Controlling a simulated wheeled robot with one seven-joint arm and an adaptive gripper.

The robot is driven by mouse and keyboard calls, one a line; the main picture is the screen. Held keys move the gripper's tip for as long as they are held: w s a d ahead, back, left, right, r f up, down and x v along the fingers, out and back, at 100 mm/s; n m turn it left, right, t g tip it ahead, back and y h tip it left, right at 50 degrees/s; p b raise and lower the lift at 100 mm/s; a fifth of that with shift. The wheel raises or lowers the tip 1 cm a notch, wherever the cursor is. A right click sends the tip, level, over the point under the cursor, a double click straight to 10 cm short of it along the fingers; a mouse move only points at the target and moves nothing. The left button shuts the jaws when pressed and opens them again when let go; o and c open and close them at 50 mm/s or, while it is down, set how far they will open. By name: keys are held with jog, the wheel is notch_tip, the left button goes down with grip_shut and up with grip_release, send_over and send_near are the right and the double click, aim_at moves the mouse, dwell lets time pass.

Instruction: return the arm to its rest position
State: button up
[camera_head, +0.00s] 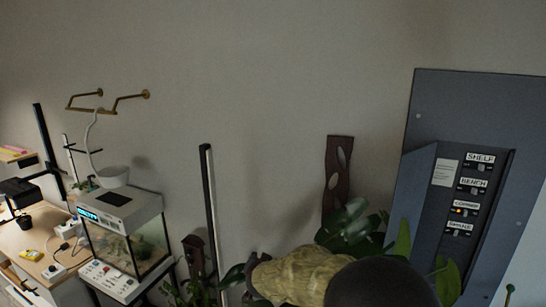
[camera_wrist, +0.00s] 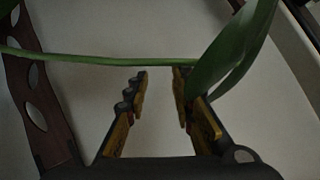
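My gripper (camera_wrist: 161,88) shows in the wrist view, its two dark, yellow-padded fingers apart with only the pale wall seen between them. It is open and empty. A green stem (camera_wrist: 90,59) crosses the wrist view just past the fingertips. A large green leaf (camera_wrist: 232,55) hangs by the right finger and overlaps it in the picture; I cannot tell whether they touch. In the head view I cannot make out the gripper. A dark rounded shape (camera_head: 380,285) fills the bottom there, perhaps part of my arm.
A dark pierced wooden board (camera_head: 339,175) stands behind the broad-leaved plant (camera_head: 350,228). A lumpy tan object (camera_head: 300,275) is in front. A grey panel with labelled switches (camera_head: 472,120) is at right. A glass tank (camera_head: 125,240) and desk (camera_head: 30,240) are at left. A dark pole (camera_head: 209,205) stands mid-left.

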jog(key=s+d+n+g+y+b, duration=0.1)
jog(key=s+d+n+g, duration=0.2)
jog(key=s, duration=1)
jog(key=s+d+n+g+y+b, duration=0.1)
jog(key=s+d+n+g+b, duration=0.2)
jog(key=s, duration=0.9)
jog(key=s+d+r+m+h+b, duration=0.1)
jog(key=s+d+r+h+b, duration=0.2)
jog(key=s+d, duration=1.4)
jog(key=s+r+b, duration=0.1)
jog(key=s, duration=0.2)
jog(key=shift+d, duration=0.35)
jog(key=shift+d+m, duration=0.15)
jog(key=shift+m, duration=0.15)
